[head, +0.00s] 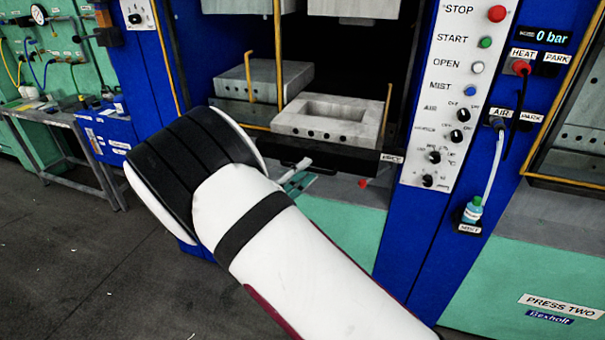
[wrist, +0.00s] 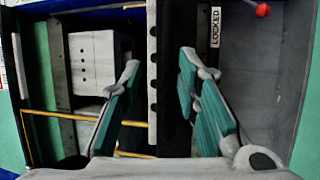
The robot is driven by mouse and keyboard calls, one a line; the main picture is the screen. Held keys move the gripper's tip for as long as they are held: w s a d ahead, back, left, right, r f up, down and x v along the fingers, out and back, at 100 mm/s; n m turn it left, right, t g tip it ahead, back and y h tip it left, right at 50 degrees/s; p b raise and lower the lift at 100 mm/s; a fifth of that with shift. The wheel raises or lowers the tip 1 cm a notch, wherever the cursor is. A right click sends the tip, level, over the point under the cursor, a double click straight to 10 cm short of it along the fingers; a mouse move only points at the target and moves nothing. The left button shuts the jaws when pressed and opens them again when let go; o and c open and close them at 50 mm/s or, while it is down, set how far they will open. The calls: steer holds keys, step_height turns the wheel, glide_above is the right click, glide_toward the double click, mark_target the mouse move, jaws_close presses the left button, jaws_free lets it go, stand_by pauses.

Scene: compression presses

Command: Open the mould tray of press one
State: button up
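The mould tray (head: 350,160) is a dark slab in the press in front of me, carrying a grey lower mould block (head: 330,117) with a rectangular cavity and holes in its front. A small label sits at the tray's right end; in the wrist view a label (wrist: 215,27) reads LOCKED. A red knob (head: 362,183) is below the tray's front; it also shows in the wrist view (wrist: 262,9). My gripper (wrist: 160,72) is open, its teal fingers apart, facing the dark tray front (wrist: 176,110). I see no contact. In the head view my arm hides most of the gripper.
A control panel (head: 455,100) with buttons and knobs stands right of the opening. Thin yellow rods (head: 277,45) flank the opening. Another grey block (head: 262,80) sits behind left. Floor at left is clear.

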steer(key=v, duration=1.2)
steer(key=s+d+r+m+g+y, duration=0.1)
steer(key=s+d+r+m+g, duration=0.2)
steer(key=d, duration=0.5)
steer(key=s+d+r+m+g+y, duration=0.1)
steer(key=d+r+g, duration=0.3)
steer(key=d+g, duration=0.3)
steer(key=s+d+r+m+g, duration=0.2)
steer(key=d+r+g, duration=0.1)
steer(key=d, duration=0.5)
steer(key=s+d+r+m+t+y, duration=0.1)
steer(key=s+r+y, duration=0.1)
steer(key=s, duration=0.4)
steer(key=s+d+r+m+t+y, duration=0.1)
steer(key=s+d+r+y, duration=0.1)
steer(key=s+y, duration=0.3)
steer(key=s+d+r+t+y+b, duration=0.1)
steer(key=s+d+r+y, duration=0.1)
steer(key=s, duration=0.5)
steer(key=shift+s+r+m+y, duration=0.25)
steer(key=shift+r+m+y, duration=0.15)
steer(key=shift+r+y, duration=0.6)
steer(key=shift+f, duration=0.1)
